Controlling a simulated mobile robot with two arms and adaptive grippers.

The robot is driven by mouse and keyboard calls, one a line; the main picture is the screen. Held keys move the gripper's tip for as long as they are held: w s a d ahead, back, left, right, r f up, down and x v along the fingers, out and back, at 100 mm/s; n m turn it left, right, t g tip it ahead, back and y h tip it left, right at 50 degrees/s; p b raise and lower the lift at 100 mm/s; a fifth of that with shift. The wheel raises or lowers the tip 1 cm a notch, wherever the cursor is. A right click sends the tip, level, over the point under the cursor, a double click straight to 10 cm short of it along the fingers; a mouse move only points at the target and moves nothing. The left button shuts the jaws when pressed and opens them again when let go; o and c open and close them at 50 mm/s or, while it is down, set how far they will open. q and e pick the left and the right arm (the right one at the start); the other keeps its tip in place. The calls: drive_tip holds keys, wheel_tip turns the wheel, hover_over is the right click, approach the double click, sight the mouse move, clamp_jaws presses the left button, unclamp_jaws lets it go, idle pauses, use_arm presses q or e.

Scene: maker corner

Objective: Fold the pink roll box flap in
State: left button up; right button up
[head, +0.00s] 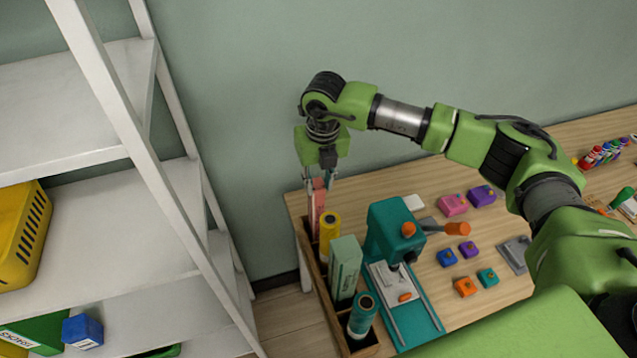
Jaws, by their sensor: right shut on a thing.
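The pink roll box (316,203) stands upright, narrow and tall, at the far end of a long wooden holder (325,289) along the table's left edge. My right gripper (320,184) points down over it and is shut on the top of the pink roll box. The fingers and the small size hide the flap, so I cannot tell how it lies. My left gripper is not in view.
The holder also bears a yellow roll (329,228), a pale green box (345,268) and a teal roll (362,314). A teal press (391,231) with orange knobs stands close by on the right. A white shelf (150,225) rises on the left.

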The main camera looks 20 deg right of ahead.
drive_tip(key=shift+w, duration=0.1)
drive_tip(key=o, duration=1.1)
drive_tip(key=shift+o, duration=0.2)
drive_tip(key=shift+r, duration=0.15)
wheel_tip(320, 180, up, 12)
drive_tip(key=s, duration=0.1)
drive_tip(key=shift+s, duration=0.3)
